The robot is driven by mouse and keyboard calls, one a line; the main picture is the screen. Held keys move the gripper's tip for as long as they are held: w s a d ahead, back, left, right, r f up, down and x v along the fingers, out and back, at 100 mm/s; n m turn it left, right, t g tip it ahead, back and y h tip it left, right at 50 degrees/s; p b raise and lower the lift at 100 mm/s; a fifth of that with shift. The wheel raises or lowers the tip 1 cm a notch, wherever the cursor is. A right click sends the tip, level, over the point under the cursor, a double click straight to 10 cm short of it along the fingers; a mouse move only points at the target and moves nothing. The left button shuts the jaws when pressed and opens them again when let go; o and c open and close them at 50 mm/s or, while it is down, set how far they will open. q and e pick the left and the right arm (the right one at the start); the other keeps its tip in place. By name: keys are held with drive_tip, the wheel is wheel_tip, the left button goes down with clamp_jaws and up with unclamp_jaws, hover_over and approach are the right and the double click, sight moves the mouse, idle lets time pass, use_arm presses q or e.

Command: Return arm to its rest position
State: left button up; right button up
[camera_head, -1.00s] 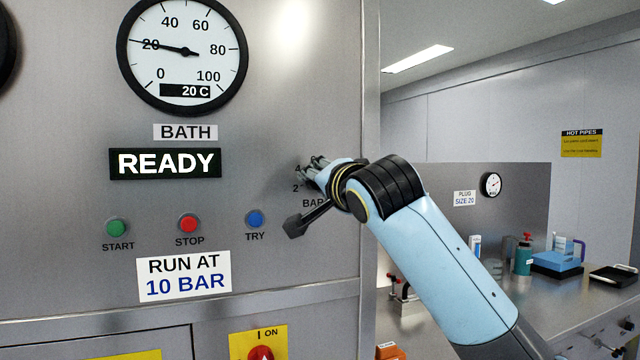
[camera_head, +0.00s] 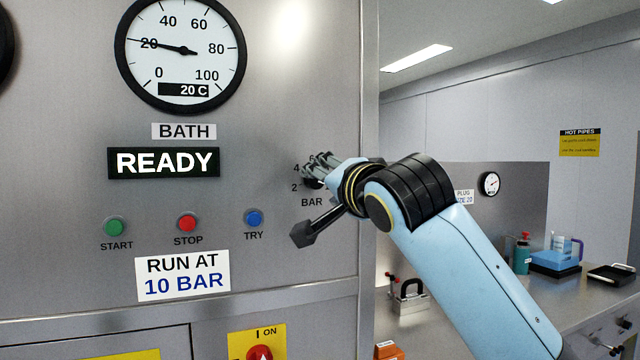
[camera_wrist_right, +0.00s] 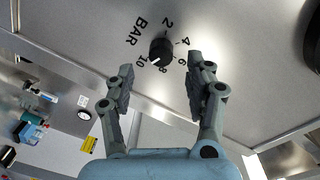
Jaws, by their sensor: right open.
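My right arm enters the head view from the lower right. Its gripper (camera_head: 318,164) is at the panel by the BAR dial and hides most of it. In the right wrist view the gripper (camera_wrist_right: 158,88) is open, with nothing between its fingers. The black BAR knob (camera_wrist_right: 161,50) is beyond the fingertips, apart from them. Its white pointer mark is toward the 10 on the scale. A dark bit of the knob (camera_head: 312,184) shows below the fingers in the head view. My left gripper is in neither view.
The steel panel carries a READY display (camera_head: 164,162), a green START button (camera_head: 115,226), a red STOP button (camera_head: 187,223) and a blue TRY button (camera_head: 254,217). A red switch (camera_head: 260,354) is below. A bench (camera_head: 590,292) with tools stands at right.

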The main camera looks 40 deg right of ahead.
drive_tip(key=v, duration=0.2)
drive_tip(key=shift+s+a, duration=0.1)
drive_tip(key=shift+s, duration=0.25)
